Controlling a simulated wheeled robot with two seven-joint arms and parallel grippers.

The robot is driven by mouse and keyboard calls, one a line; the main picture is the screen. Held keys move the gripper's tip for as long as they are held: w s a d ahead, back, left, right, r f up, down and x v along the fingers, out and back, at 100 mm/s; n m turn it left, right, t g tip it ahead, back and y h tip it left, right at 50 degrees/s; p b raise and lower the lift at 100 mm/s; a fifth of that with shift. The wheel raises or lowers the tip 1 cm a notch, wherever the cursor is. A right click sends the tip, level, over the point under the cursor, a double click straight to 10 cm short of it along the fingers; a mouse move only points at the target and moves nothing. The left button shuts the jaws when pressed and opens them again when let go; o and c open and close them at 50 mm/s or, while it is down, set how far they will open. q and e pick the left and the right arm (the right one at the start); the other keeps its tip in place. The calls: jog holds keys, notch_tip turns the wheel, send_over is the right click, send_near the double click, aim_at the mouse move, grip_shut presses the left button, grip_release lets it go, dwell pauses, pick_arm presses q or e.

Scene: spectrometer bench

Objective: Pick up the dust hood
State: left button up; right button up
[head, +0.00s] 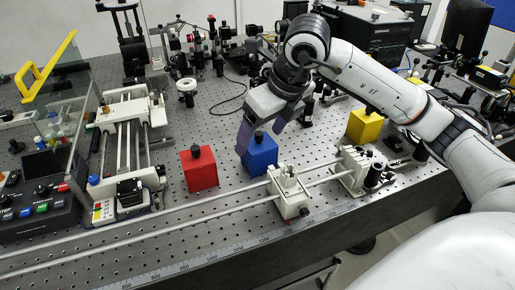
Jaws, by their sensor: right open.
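Three coloured box-shaped covers with black knobs on top stand on the bench; which one is the dust hood is not marked. The blue cover (261,158) is at the centre, the red cover (199,172) is to its left, and the yellow cover (364,127) is farther right. My right gripper (257,142) reaches down over the blue cover, its fingers open about the knob. One finger shows at the cover's left side; whether the fingers touch it I cannot tell. My left gripper is not in view.
A white carriage (287,187) on a rail stands just in front of the blue cover. A rail-mounted instrument (128,140) and a control box (38,205) are at the left. Optical mounts crowd the back. Bare perforated bench (215,115) lies behind the red cover.

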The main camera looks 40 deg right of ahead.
aim_at(256, 145)
jog(key=shift+p+x, duration=0.45)
jog(key=shift+x, duration=2.3)
jog(key=shift+w+d, duration=0.1)
jog(key=c, duration=1.2)
